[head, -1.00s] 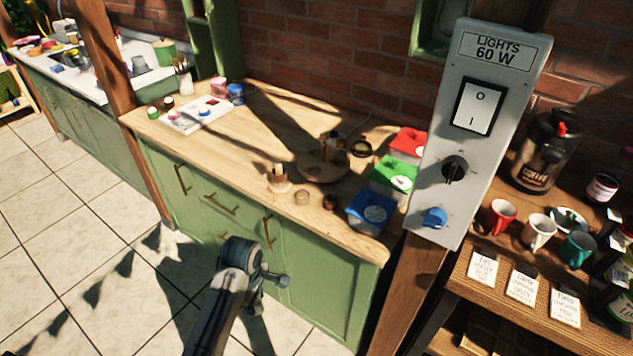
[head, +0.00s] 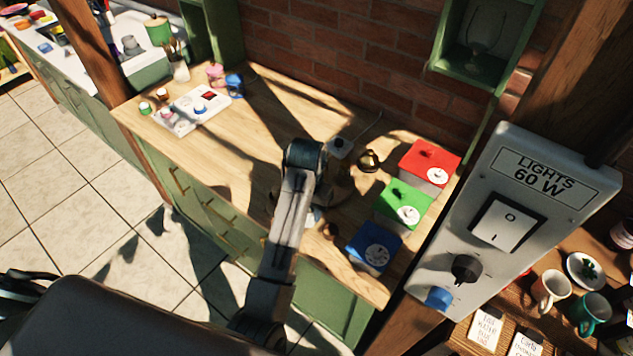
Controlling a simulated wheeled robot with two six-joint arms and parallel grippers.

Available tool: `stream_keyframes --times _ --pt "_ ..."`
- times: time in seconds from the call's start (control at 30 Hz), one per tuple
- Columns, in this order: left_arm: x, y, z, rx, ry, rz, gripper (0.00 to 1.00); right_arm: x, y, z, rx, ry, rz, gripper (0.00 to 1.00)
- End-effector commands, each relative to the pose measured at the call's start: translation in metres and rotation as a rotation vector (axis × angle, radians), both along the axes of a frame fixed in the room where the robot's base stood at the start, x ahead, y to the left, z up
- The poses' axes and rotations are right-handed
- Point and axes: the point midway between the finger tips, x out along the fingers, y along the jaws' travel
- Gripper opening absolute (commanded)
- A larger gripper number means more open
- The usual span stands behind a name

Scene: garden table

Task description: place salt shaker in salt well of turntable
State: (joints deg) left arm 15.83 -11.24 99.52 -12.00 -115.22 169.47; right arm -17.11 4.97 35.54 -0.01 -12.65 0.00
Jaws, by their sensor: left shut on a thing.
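The round wooden turntable (head: 343,190) is on the wooden counter, mostly hidden behind my left arm. Only part of its right side shows. Its wells and what stands on it cannot be made out. My left gripper (head: 314,214) is over the counter at the turntable, largely hidden by its own arm. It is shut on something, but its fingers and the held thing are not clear. I cannot pick out the salt shaker. My right gripper is not in view.
Red (head: 430,160), green (head: 403,203) and blue (head: 374,246) boxes line the counter's right end. A small brown cup (head: 330,232) and dark ring (head: 368,160) sit near the turntable. The light-switch panel (head: 508,215) stands at right.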

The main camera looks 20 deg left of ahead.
Motion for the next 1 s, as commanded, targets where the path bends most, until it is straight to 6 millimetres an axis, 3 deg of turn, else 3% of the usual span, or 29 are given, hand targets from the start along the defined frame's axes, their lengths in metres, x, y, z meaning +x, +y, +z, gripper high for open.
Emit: stream_keyframes --times 0.3,0.5,0.83,1.0 --pt "0.081 0.015 -0.015 0.001 -0.004 -0.002 0.1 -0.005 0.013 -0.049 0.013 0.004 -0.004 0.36" --pt "0.115 0.02 -0.017 0.001 -0.002 -0.004 0.1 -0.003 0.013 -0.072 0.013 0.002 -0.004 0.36" --pt "0.135 0.024 -0.016 0.002 -0.003 -0.005 0.1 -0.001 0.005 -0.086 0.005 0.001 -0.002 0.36" --pt "0.133 0.024 -0.041 0.001 -0.001 -0.005 0.1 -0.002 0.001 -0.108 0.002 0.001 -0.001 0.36"
